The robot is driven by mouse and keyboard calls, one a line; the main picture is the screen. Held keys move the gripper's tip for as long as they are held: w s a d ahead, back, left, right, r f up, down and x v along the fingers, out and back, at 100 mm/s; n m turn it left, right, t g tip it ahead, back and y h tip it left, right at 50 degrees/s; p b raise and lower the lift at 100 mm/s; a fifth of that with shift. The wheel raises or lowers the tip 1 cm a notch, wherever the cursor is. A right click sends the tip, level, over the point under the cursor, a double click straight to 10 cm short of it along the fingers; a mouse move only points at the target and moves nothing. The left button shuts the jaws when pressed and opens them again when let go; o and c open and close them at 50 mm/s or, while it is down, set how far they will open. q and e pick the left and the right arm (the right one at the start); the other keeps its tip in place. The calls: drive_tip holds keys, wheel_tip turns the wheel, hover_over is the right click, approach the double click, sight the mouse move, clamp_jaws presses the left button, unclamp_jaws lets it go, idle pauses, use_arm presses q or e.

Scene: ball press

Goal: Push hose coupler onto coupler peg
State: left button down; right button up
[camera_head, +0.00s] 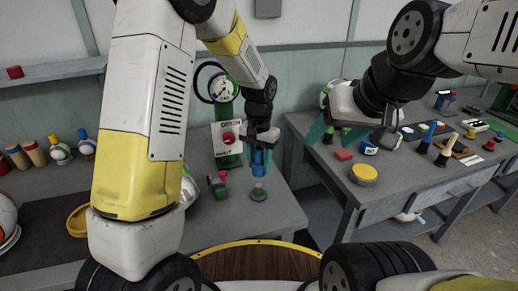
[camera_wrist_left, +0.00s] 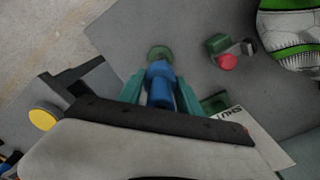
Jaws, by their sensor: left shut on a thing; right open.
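The blue hose coupler (camera_head: 259,167) is in my left gripper (camera_head: 261,152), whose teal fingers are closed on it. In the head view it hangs about upright, above the green coupler peg (camera_head: 259,195) on the grey table. In the left wrist view the blue coupler (camera_wrist_left: 160,85) sits between the fingers (camera_wrist_left: 160,95), and the green peg base (camera_wrist_left: 159,52) shows just beyond its end. Whether the coupler touches the peg top cannot be told. My right gripper (camera_head: 334,134) is open and empty, over the gap and right-hand table's edge.
A green fixture with a gauge (camera_head: 223,89) and red knob stands behind the coupler. A small green valve with a red cap (camera_head: 219,184) is left of the peg. The right table holds a yellow disc (camera_head: 364,174) and several small parts.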

use_arm(q)
hover_over(259, 185)
drive_tip(key=shift+f, duration=2.35)
drive_tip(key=shift+f, duration=2.1)
drive_tip(key=c, duration=0.7)
unclamp_jaws()
drive_tip(key=shift+c, duration=0.2)
wheel_tip(259, 185, up, 8)
drive_tip(key=shift+f, duration=0.1)
